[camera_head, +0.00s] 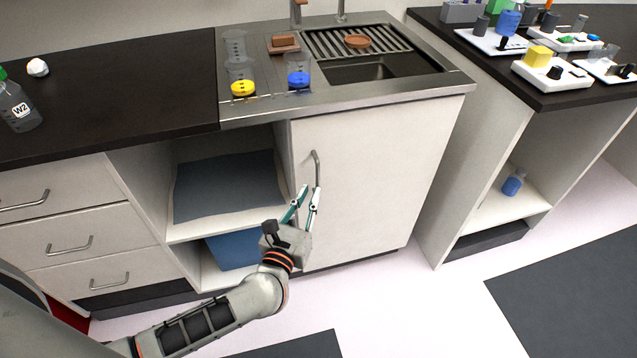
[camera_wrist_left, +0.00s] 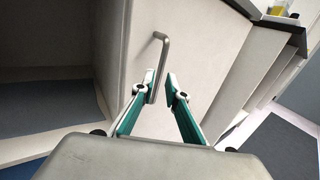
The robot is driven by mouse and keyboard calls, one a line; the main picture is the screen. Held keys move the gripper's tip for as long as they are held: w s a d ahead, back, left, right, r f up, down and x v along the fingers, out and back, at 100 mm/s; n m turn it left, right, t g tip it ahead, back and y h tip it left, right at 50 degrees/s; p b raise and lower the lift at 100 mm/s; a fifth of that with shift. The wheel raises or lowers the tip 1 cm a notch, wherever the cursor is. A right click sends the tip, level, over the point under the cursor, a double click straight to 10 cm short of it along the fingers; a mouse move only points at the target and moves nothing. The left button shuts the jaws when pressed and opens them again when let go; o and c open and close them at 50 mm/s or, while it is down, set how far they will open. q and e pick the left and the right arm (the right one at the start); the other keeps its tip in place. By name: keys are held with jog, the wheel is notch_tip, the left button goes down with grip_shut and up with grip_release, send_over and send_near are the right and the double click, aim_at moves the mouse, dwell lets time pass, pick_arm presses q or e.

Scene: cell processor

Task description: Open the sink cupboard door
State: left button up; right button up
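The sink cupboard door (camera_head: 375,180) is a white panel under the steel sink (camera_head: 370,68). It is shut. Its bar handle (camera_head: 316,168) is upright near the door's left edge. My left gripper (camera_head: 308,191) is in front of the door at the handle's lower end, its fingers apart. In the left wrist view the handle (camera_wrist_left: 163,50) rises beyond the fingertips, and its lower part runs down by the left finger of the gripper (camera_wrist_left: 162,82). I cannot tell whether they touch. The right gripper is not in view.
Left of the door is an open shelf space (camera_head: 225,225) with a folded blue-grey cloth (camera_head: 225,187) and a blue bin (camera_head: 232,250). Drawers (camera_head: 75,240) stand further left. The floor (camera_head: 400,290) before the door is clear. An open-sided bench (camera_head: 570,150) stands at right.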

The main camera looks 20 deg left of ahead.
aim_at(317, 180)
pick_arm(q)
jog(key=w, duration=0.6)
jog(key=shift+w, duration=0.35)
grip_shut()
jog(key=shift+s, duration=0.1)
